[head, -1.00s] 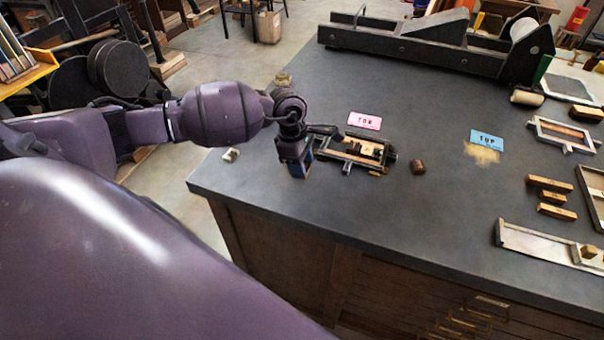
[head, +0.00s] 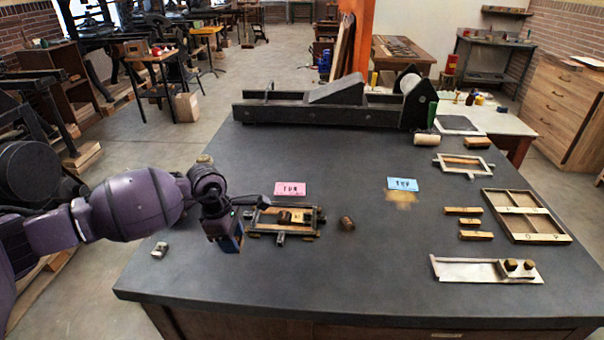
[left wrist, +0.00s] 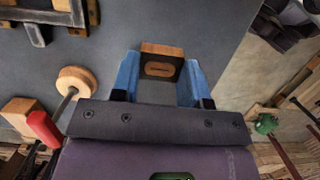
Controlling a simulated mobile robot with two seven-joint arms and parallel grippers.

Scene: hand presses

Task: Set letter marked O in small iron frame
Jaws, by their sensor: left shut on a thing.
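My left gripper (head: 230,240) is over the left part of the dark bench, just left of the small iron frame (head: 281,235). In the head view the fingers hide most of this block. The frame lies flat below a pink card (head: 290,188) and holds wooden pieces, one dark brown (head: 284,217). A corner of a frame (left wrist: 40,30) shows at the upper left of the wrist view. My right gripper is not in view.
A loose brown block (head: 347,223) lies right of the frame. A blue card (head: 402,184), another frame (head: 441,160), wooden bars (head: 463,211), a divided tray (head: 567,238) and a metal stick (head: 460,270) lie farther right. A press bed (head: 330,113) spans the back. The front middle is clear.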

